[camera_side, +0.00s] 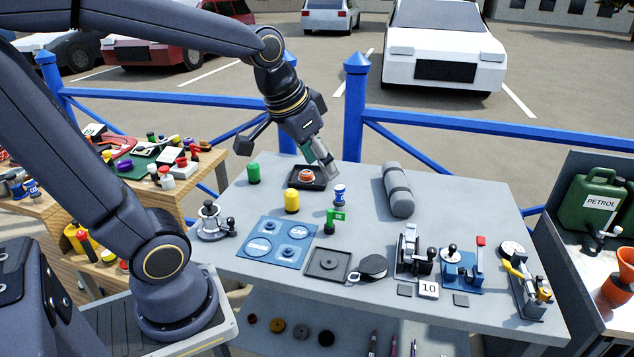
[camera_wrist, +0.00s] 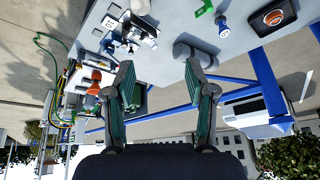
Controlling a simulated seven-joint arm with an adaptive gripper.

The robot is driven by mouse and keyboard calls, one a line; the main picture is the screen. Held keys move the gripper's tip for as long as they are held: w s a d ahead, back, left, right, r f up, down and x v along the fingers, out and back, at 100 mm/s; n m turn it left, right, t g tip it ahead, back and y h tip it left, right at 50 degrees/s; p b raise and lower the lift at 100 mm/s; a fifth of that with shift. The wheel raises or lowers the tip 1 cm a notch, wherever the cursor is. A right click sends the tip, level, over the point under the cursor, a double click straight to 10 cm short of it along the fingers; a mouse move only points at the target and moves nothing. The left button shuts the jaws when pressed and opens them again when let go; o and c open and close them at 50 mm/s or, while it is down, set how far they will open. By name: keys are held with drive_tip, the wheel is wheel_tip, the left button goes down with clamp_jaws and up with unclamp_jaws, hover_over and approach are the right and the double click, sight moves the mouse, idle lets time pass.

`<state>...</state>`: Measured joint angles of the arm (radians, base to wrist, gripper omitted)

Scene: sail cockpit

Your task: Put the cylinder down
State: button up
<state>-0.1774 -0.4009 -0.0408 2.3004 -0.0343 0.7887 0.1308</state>
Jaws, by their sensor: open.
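My gripper (camera_side: 328,172) is tilted above the far edge of the grey table, just right of a dark square tray. In the wrist view its two fingers (camera_wrist: 160,66) are wide apart with nothing held between them. A short orange-red round piece (camera_side: 306,174) sits in the dark tray (camera_side: 293,184); it also shows in the wrist view (camera_wrist: 273,17). A green cylinder (camera_side: 253,173) stands upright left of the tray. A yellow cylinder (camera_side: 292,201) stands upright in front of it. I cannot tell which one the task means.
A grey roll (camera_side: 398,190) lies to the right. A blue mat (camera_side: 276,242) and several metal devices line the front. A blue railing (camera_side: 460,131) runs behind the table.

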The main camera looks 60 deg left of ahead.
drive_tip(key=s+d, duration=0.3)
drive_tip(key=s, duration=0.5)
drive_tip(key=shift+s+d+f+h, duration=0.15)
drive_tip(key=shift+d+f+h, duration=0.05)
drive_tip(key=shift+f+h, duration=0.1)
